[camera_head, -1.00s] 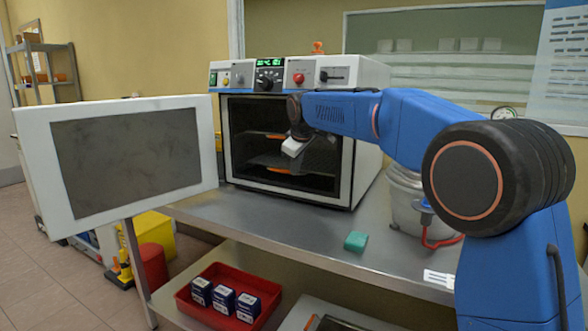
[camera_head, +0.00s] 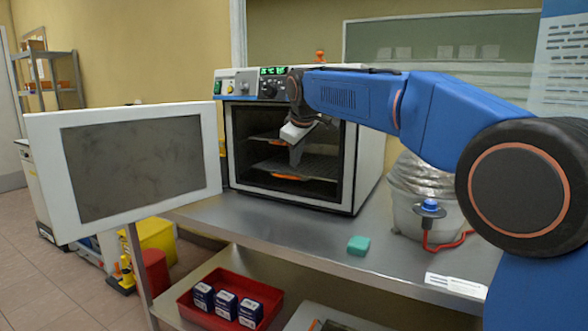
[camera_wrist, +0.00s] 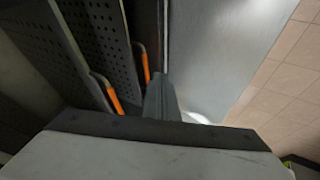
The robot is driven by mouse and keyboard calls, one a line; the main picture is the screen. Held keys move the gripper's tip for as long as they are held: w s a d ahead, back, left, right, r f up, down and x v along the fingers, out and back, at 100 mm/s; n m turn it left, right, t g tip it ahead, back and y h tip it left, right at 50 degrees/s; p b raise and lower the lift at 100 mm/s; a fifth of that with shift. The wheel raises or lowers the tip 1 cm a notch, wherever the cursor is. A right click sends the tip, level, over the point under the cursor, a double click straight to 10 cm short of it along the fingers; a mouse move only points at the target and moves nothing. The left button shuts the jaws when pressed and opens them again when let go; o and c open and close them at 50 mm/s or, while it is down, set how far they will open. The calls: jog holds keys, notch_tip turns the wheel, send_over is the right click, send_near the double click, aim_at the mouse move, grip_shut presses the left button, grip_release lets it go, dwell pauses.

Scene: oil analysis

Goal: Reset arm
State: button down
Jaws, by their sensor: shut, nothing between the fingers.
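My gripper (camera_head: 297,152) is at the open front of the oven, in front of its dark cavity. It points down and is shut and empty. In the wrist view my gripper (camera_wrist: 162,97) shows as a narrow grey shape beside the oven's racks. The oven (camera_head: 292,135) is a white and blue box on the steel bench. Its door (camera_head: 40,180) is swung wide open to the left. Perforated racks (camera_head: 318,168) with orange-edged parts (camera_head: 290,177) lie inside; these racks also show in the wrist view (camera_wrist: 88,40).
A red tray (camera_head: 190,308) with several blue-and-white boxes sits on the lower shelf. Yellow and red bins stand at the left.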

jog(key=s+d+f+m+h, duration=0.1)
jog(key=s+d+f+m, duration=0.2)
jog(key=s+d, duration=0.85)
jog(key=s+d+f+m, duration=0.2)
jog(key=s+d+m, duration=0.1)
jog(key=s+d, duration=0.85)
jog(key=s+d+f+m, duration=0.2)
jog(key=s+d+f, duration=0.2)
jog(key=s+f, duration=0.3)
jog(key=s+d+f+m+g, duration=0.1)
jog(key=s+d+f+m, duration=0.1)
jog(key=s+d+f, duration=0.2)
jog(key=s+d+f+m, duration=0.2)
jog(key=s+d+f, duration=0.3)
jog(key=s+f, duration=0.5)
jog(key=s, duration=0.3)
jog(key=shift+s+f+g+h, duration=0.15)
jog(key=shift+s+g+h, duration=0.15)
jog(key=shift+g+h, duration=0.1)
